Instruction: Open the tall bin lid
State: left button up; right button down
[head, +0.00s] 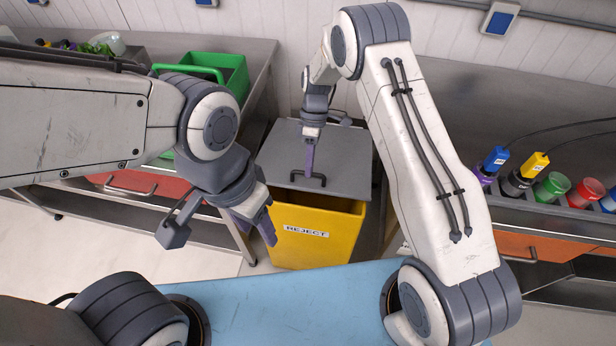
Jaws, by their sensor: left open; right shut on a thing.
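The tall yellow bin (318,248) stands on the floor in the middle of the head view, with a REJECT label on its front. Its grey lid (345,160) has a black bar handle (318,182) near the front edge. A strip of the bin's yellow inside shows below that edge, so the lid appears slightly raised. My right gripper (309,170) reaches down over the lid and is shut on the handle. My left gripper (256,226) is open and empty, left of the bin, with purple fingers pointing down.
A steel bench with a green crate (229,72) stands at the left. A steel bench at the right holds several coloured-cap bottles, including a green one (552,186). A blue surface (290,305) lies in front of the bin. A wall is close behind it.

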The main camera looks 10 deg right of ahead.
jog(key=w+d+f+p+v, duration=0.1)
jog(key=w+p+v, duration=0.1)
jog(key=v, duration=1)
jog(key=shift+r+p, duration=0.3)
jog(key=shift+p, duration=0.2)
jog(key=shift+w, duration=0.1)
jog(key=c, duration=1.2)
grip_release()
jog(key=o, duration=0.3)
jog(key=shift+w+f, duration=0.15)
jog(key=shift+o, duration=0.2)
jog(key=shift+a, duration=0.1)
